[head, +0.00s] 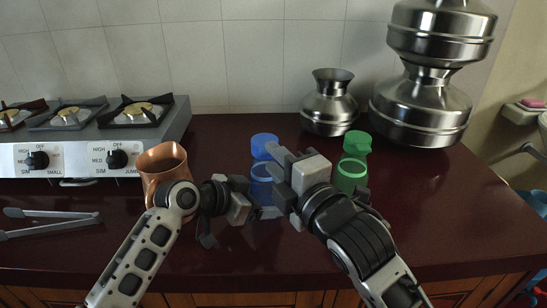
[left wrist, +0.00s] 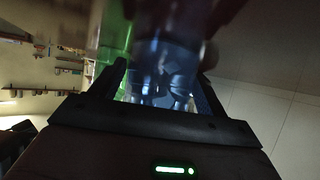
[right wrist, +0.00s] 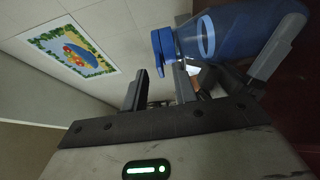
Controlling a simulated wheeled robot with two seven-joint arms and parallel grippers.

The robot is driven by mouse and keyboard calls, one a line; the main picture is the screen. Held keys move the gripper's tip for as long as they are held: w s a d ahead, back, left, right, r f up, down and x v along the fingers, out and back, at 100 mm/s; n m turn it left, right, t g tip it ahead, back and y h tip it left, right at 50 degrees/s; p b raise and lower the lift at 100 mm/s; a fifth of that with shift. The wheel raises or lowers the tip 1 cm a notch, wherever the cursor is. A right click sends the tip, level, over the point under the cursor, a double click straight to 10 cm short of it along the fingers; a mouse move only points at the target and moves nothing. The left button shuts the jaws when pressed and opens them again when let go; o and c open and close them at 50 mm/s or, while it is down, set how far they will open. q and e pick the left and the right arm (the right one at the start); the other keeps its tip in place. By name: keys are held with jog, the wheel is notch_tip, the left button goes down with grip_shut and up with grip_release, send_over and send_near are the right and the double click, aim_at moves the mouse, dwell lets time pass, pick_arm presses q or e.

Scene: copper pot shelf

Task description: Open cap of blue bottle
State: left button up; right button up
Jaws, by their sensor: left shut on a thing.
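The blue bottle (head: 262,171) stands on the dark red counter with its blue cap (head: 264,146) on top. My left gripper (head: 257,206) is shut on the bottle's lower body, which also shows between the fingers in the left wrist view (left wrist: 165,75). My right gripper (head: 274,173) is open beside the bottle's right side, with one finger near cap height. In the right wrist view the blue bottle (right wrist: 237,32) and its cap (right wrist: 162,50) lie just beyond the spread fingers. Part of the lower bottle is hidden by the grippers.
A green bottle (head: 350,172) stands close right of my right gripper. A copper pot (head: 160,168) stands left, by the gas stove (head: 92,140) and tongs (head: 45,215). Steel pots (head: 329,104) stand at the back right. The counter's front strip (head: 270,268) is mostly clear.

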jog(key=shift+w+a, duration=0.35)
jog(key=shift+w, duration=0.25)
grip_shut()
jog(key=shift+r, duration=0.15)
